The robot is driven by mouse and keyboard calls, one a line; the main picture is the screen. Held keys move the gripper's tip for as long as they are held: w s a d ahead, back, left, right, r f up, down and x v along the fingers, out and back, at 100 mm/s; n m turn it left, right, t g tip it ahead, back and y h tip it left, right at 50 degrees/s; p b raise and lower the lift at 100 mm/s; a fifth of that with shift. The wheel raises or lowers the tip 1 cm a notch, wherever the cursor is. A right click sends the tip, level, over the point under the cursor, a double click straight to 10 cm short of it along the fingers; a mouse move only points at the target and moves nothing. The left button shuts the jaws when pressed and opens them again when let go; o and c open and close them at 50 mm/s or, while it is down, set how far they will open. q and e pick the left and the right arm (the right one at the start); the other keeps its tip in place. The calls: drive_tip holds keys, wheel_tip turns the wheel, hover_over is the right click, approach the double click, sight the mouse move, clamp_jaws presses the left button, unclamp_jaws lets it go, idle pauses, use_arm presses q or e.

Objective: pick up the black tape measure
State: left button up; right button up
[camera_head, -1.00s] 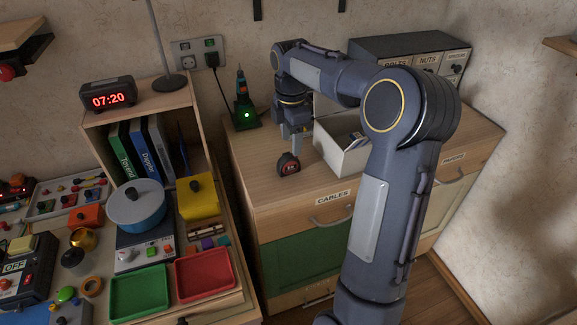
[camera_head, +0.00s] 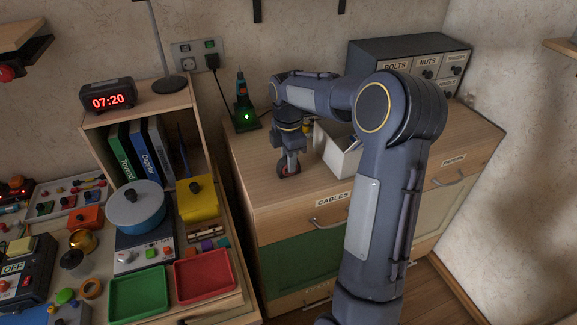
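The black tape measure (camera_head: 283,170) stands on the wooden cabinet top, near its front left part. Its red and dark face is partly covered by my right gripper (camera_head: 290,168). The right gripper points down over the tape measure from above, with its fingers at the tape measure's height. Whether the fingers are apart or closed on it is too small to tell. My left gripper does not show.
A white open box (camera_head: 338,152) stands just right of the gripper on the cabinet top (camera_head: 262,193). A screwdriver-like tool in a green-lit charger (camera_head: 245,112) stands behind left. A labelled drawer unit (camera_head: 400,62) is at the back right.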

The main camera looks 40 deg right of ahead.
clamp_jaws()
drive_tip(key=shift+r, duration=0.15)
